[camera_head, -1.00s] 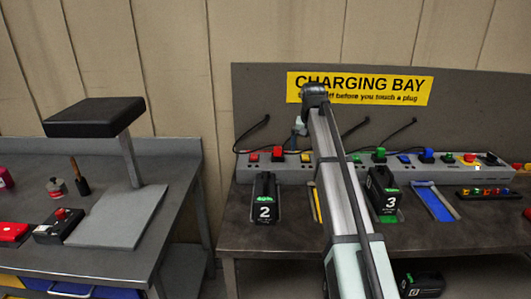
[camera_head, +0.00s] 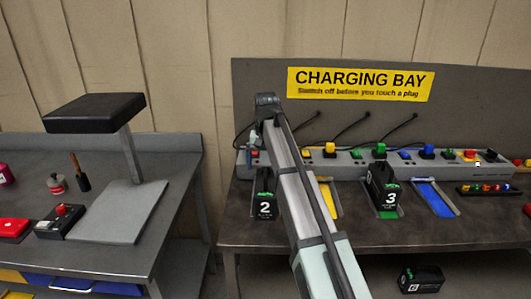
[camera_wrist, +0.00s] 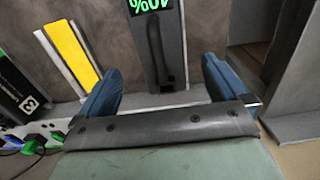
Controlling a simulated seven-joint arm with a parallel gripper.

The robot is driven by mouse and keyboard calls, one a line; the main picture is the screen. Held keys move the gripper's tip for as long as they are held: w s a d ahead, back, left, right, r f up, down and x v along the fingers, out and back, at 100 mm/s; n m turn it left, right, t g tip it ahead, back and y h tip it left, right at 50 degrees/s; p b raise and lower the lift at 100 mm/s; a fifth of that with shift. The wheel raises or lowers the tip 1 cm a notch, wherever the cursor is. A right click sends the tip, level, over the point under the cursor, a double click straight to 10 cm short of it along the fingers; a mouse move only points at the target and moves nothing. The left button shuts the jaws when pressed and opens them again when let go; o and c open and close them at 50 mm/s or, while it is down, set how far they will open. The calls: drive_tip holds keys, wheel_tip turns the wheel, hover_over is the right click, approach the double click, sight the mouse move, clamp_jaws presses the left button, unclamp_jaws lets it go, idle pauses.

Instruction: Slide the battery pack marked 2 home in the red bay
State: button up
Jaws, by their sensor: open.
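The battery pack marked 2 (camera_head: 264,200) is a black block with a green display, standing at the left end of the charging bench. No red floor shows around it, so I cannot tell how far in it sits. A red switch (camera_head: 255,153) shows on the strip behind it. In the wrist view, the pack's face with an upside-down 40% readout (camera_wrist: 150,6) and a dark handle (camera_wrist: 157,55) is between and beyond the fingers. My gripper (camera_wrist: 162,85) is open, its blue fingers either side of the handle and apart from it. In the head view my arm partly hides it.
The pack marked 3 (camera_head: 383,192) stands to the right, with the empty yellow bay (camera_head: 329,198) between and the empty blue bay (camera_head: 435,198) beyond. A grey power strip (camera_head: 350,165) with plugs and cables runs behind. Another black pack (camera_head: 421,279) lies below the bench.

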sight(266, 181)
wheel_tip(266, 181, down, 8)
drive_tip(key=shift+f, duration=0.2)
idle(0.4)
clamp_jaws()
idle(0.9)
drive_tip(key=shift+w, duration=0.2)
drive_tip(key=shift+w, duration=2.55)
drive_tip(key=shift+w, duration=0.1)
drive_tip(key=shift+c, duration=1.2)
unclamp_jaws()
drive_tip(key=shift+o, duration=1.2)
